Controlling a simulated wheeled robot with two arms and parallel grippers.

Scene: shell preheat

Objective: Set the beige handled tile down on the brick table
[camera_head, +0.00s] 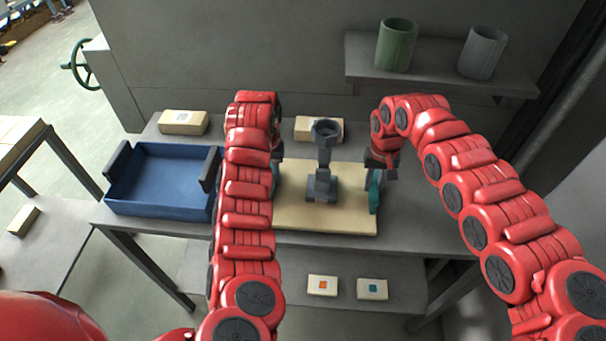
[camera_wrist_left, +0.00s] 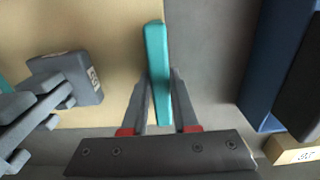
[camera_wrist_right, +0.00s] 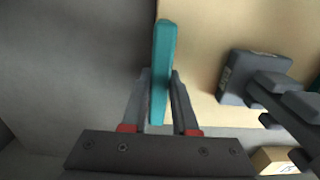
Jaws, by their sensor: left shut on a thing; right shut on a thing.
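The beige handled tile (camera_head: 345,212) is a flat board with a teal handle at each side, over the grey table in front of me. I cannot tell whether it touches the table. A dark grey stand (camera_head: 322,188) with a ring-shaped top is upright on it. My left gripper (camera_head: 277,172) is shut on the left teal handle (camera_wrist_left: 156,50), partly hidden by my arm in the head view. My right gripper (camera_head: 377,174) is shut on the right teal handle (camera_wrist_right: 164,50).
A blue tray (camera_head: 160,178) with dark handles stands left of the tile. Beige bricks (camera_head: 184,122) lie along the back. A lower shelf (camera_head: 250,285) holds two marked blocks (camera_head: 322,285). A wall shelf (camera_head: 435,78) holds a green cup (camera_head: 396,45) and a grey cup (camera_head: 482,52).

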